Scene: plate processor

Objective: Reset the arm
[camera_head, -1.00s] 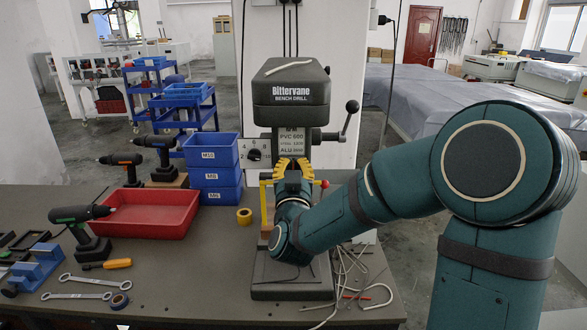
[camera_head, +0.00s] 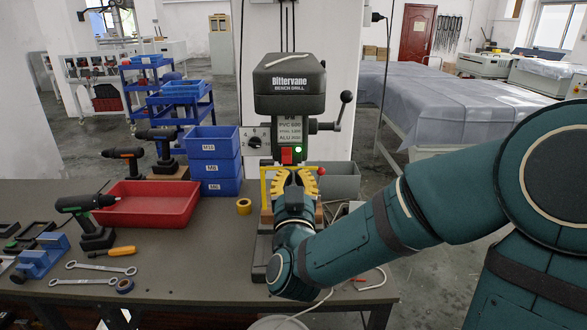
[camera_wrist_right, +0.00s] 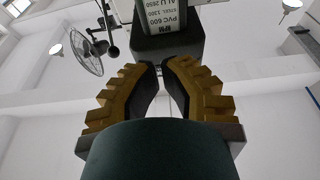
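My right gripper (camera_head: 295,172) has yellow, ridged fingers and stands in front of the bench drill (camera_head: 289,88), just below its head. In the right wrist view, the gripper (camera_wrist_right: 165,64) has its two fingers apart with an empty gap, and the drill's dark housing (camera_wrist_right: 168,46) lies beyond the tips. My right arm comes in from the right and hides much of the drill's base and lower column. A red button (camera_head: 287,156) and a lit green lamp (camera_head: 298,150) show above the fingers. My left gripper is not in view.
A yellow guard bar (camera_head: 264,188) and the drill's lever (camera_head: 340,105) are close to the gripper.

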